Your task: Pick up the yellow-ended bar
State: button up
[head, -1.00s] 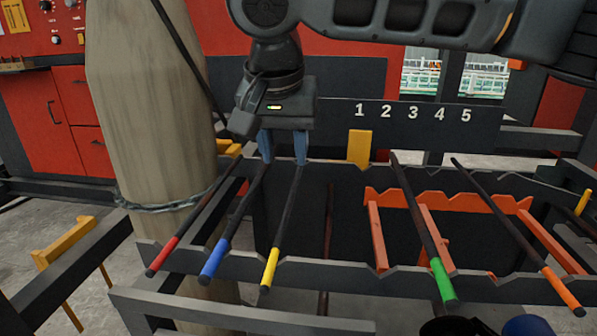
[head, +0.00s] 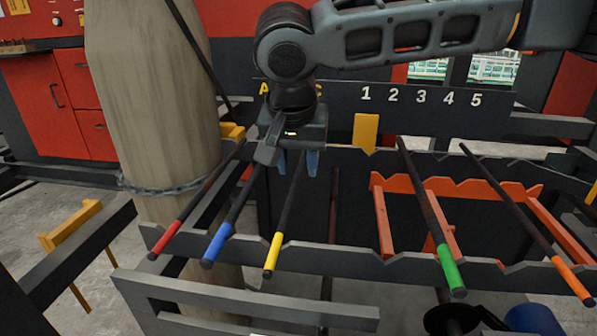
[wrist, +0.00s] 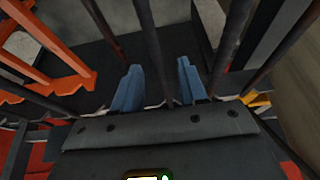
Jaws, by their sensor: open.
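The yellow-ended bar (head: 282,221) is a dark rod with a yellow near end, lying sloped across the rack, third from the left. My gripper (head: 298,165) is at its far part, with blue fingers open and pointing down. The bar's dark shaft runs between the fingers. In the wrist view the shaft (wrist: 154,55) passes between the two spread fingers of my gripper (wrist: 158,88), apart from both as far as I can tell. Its yellow end does not show there.
The blue-ended bar (head: 233,215) lies close on the left, then the red-ended bar (head: 195,208). The green-ended bar (head: 428,212) and orange-ended bar (head: 524,219) lie to the right. A yellow plate (head: 365,133) stands behind, right of the gripper. An orange notched rack (head: 455,188) is at right.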

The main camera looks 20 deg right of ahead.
grip_shut()
jog(key=shift+r, duration=0.15)
dwell(0.6)
